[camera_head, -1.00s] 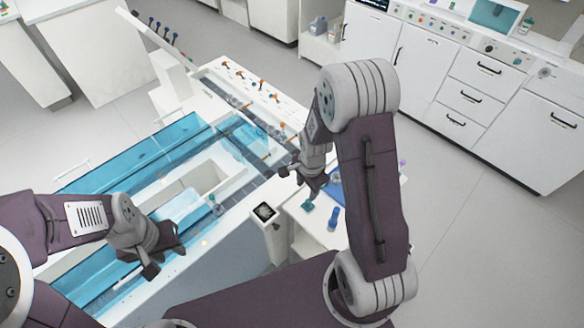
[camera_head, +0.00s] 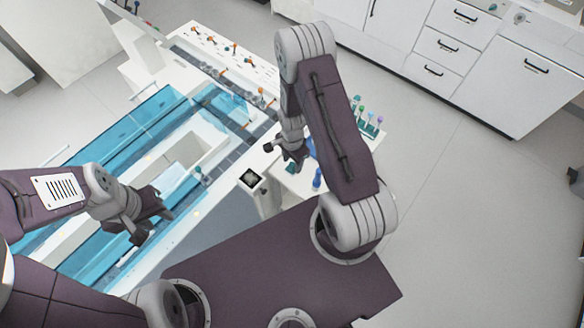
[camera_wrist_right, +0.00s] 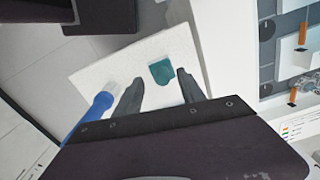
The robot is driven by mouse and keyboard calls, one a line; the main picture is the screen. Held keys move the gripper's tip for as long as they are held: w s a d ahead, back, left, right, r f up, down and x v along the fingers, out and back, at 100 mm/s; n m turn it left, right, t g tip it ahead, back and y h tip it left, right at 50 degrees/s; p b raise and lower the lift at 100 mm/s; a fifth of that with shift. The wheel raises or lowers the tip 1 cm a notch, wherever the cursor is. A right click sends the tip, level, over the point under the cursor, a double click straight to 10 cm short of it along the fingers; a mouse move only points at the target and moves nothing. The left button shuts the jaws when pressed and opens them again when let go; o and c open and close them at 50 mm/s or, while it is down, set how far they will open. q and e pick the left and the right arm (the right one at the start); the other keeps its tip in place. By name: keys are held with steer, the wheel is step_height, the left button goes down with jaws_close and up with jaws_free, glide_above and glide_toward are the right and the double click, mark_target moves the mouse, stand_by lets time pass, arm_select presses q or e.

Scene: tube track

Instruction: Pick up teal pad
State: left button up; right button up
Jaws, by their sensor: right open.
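The teal pad (camera_wrist_right: 162,72) lies on a white side table (camera_wrist_right: 130,62) in the right wrist view, just beyond and between the two fingertips of my right gripper (camera_wrist_right: 157,82). The gripper is open and empty, and the pad is not between the fingers' inner faces. My left gripper (camera_head: 142,224) is over the front of the blue tank, apart from the table. Its jaws are too unclear to judge.
A blue bottle-like item (camera_wrist_right: 98,103) stands close left of my right gripper and also shows in the head view (camera_head: 316,178). Several coloured-top items (camera_head: 368,122) stand at the table's back. The blue tank (camera_head: 85,165) lies left. Open floor (camera_head: 460,190) is right.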

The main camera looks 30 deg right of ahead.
mark_target(292, 163)
step_height(292, 163, down, 3)
steer(key=shift+w+r, duration=0.15)
steer(key=shift+r, duration=0.05)
steer(key=shift+w+d+f, duration=0.1)
steer(key=shift+w+f, duration=0.1)
steer(key=shift+f, duration=0.05)
steer(key=shift+s+r, duration=0.1)
jaws_close()
step_height(292, 163, up, 10)
